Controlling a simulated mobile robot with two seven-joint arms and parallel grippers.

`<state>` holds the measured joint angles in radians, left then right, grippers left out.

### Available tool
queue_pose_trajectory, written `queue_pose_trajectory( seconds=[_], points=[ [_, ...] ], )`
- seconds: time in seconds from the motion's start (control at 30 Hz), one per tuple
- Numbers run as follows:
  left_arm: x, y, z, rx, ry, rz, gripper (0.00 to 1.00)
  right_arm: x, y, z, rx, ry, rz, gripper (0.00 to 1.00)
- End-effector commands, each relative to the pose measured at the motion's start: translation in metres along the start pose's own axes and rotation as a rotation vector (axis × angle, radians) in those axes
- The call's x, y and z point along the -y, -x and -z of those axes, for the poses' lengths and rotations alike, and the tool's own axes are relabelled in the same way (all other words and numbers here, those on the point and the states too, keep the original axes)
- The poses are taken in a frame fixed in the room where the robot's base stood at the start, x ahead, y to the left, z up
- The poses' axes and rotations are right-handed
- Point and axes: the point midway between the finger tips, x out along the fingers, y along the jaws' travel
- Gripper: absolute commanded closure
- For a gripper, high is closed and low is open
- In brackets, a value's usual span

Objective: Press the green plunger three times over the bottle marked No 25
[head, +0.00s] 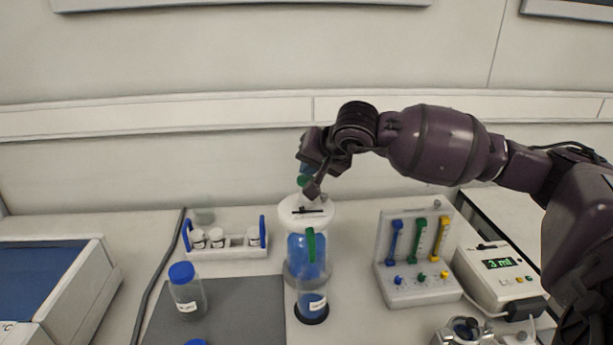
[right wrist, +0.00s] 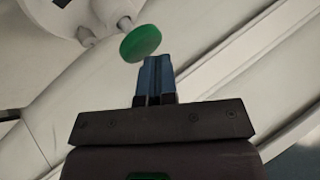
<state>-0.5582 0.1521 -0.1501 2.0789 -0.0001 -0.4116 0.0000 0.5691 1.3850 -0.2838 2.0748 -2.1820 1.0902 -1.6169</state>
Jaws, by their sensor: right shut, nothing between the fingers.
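The green plunger (head: 303,181) sticks up from the white top of a dispenser (head: 304,212) filled with blue liquid. It is a round green disc in the right wrist view (right wrist: 141,43). My right gripper (head: 306,169) is shut and empty, its blue fingertips (right wrist: 157,60) close to the plunger; I cannot tell if they touch. A bottle with blue liquid (head: 312,302) stands upright under the dispenser; its label is too small to read. A blue-capped bottle (head: 187,290) stands on the grey mat, its label also unreadable. My left gripper is not in view.
A white rack (head: 232,252) with small vials stands left of the dispenser. A stand with blue, green and yellow levers (head: 418,260) and a device reading 3 ml (head: 497,275) are at the right. A blue-topped box (head: 72,290) is at far left. The grey mat (head: 245,315) is partly clear.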

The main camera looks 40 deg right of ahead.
Motion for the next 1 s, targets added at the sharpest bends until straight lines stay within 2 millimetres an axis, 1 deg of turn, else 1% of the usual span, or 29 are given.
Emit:
queue_pose_trajectory(
  seconds=[1.0],
  points=[
    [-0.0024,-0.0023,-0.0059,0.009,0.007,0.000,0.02,-0.0050,-0.0065,-0.0052,0.003,-0.001,-0.003,1.00]
  ],
)
